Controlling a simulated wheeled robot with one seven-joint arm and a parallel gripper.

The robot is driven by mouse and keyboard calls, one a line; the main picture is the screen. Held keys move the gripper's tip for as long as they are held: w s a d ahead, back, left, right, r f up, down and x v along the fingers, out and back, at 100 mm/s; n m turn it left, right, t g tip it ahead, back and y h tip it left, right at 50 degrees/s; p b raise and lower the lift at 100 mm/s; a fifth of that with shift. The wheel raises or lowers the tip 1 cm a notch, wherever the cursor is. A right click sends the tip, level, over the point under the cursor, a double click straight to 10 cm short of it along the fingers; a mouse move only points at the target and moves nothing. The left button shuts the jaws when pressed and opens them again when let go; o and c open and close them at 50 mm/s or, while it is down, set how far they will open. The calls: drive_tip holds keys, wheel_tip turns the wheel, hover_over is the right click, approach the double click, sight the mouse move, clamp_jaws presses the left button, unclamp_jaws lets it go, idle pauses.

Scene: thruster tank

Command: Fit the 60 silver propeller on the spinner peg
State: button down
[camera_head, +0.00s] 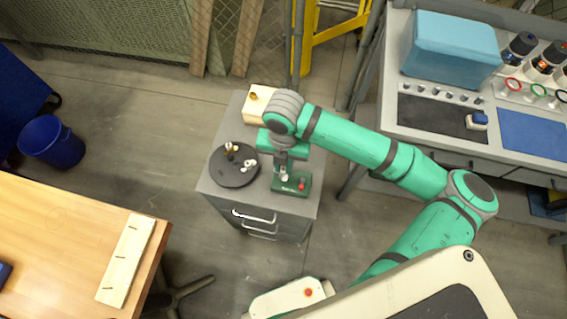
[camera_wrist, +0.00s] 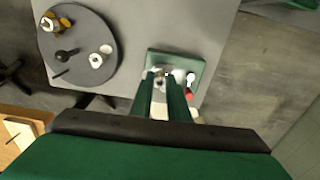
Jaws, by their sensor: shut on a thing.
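My gripper (camera_wrist: 175,84) points down over the green spinner base (camera_wrist: 200,66) on the grey cabinet. It is shut on a small silver piece (camera_wrist: 178,75), apparently the silver propeller, mostly hidden between the fingertips. In the head view the gripper (camera_head: 283,172) is just above the same green base (camera_head: 290,190), which has a red button at its front right. The peg cannot be made out clearly, and I cannot tell whether the propeller touches it. A dark round tray (camera_head: 232,179) stands left of the base, with white, brass and black pieces on it.
The cabinet top (camera_head: 215,187) is small. A pale wooden block (camera_head: 257,106) with a brass piece stands at its back. A wooden table (camera_head: 60,235) is at lower left, a blue bin (camera_head: 52,142) at far left, and a workbench (camera_head: 470,140) at right.

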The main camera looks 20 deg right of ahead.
drive_tip(key=shift+f, duration=1)
idle(0.3)
drive_tip(key=c, duration=1.6)
unclamp_jaws()
wheel_tip(320, 180, up, 15)
drive_tip(key=shift+w+d+f, duration=0.1)
